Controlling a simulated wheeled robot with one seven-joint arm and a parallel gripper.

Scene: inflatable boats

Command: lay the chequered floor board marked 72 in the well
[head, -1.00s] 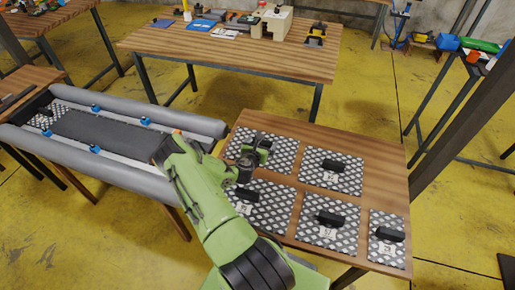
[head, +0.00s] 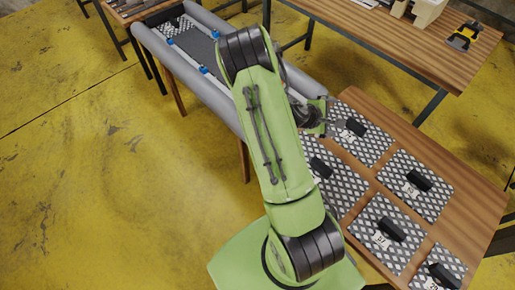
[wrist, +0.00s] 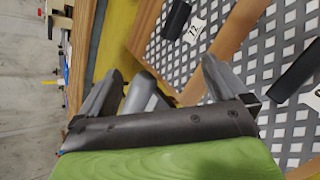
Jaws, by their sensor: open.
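Several chequered floor boards with black handles lie on the wooden table in the head view. The far-left one (head: 368,143) is partly behind my gripper (head: 323,114). In the wrist view a board (wrist: 172,55) carries a tag (wrist: 193,29) that seems to read 72 or 12; I cannot tell which. My gripper also shows in the wrist view (wrist: 160,66), with its jaws apart and nothing between them. It is near that board's edge, at the table's boat-side rim. The inflatable boat (head: 178,72) stands at upper left; its well is partly hidden by my arm.
Other boards, a middle one (head: 424,172), a front one (head: 402,250) and a corner one (head: 451,266), lie close together on the table (head: 470,190). A second workbench (head: 375,35) stands behind. Yellow floor is free at left.

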